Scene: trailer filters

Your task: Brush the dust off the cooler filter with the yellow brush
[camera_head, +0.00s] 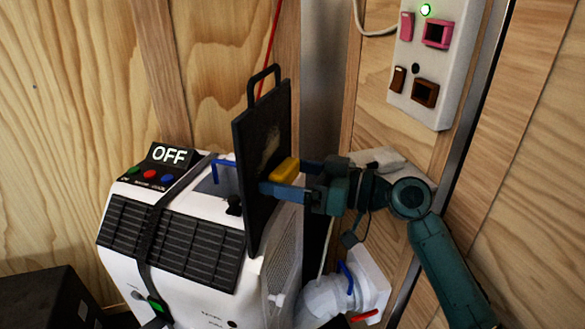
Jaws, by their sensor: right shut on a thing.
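The cooler filter (246,178) is a black upright panel with a loop handle on top, standing on edge at the white cooler. A pale, greyish dust patch (271,146) shows on its right face. My right gripper (284,181) comes in from the right and is shut on the yellow brush (285,169). The brush is close to the filter's right face, just below the dust patch; I cannot tell whether it touches. The brush's bristles are not visible. My left gripper is not in view.
The white cooler (190,288) has black grilles and an OFF display (169,155) with coloured buttons. A white pipe fitting with a blue valve handle (346,277) is low on the right. A socket panel (436,60) hangs on the wooden wall. A dark box (45,300) is at lower left.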

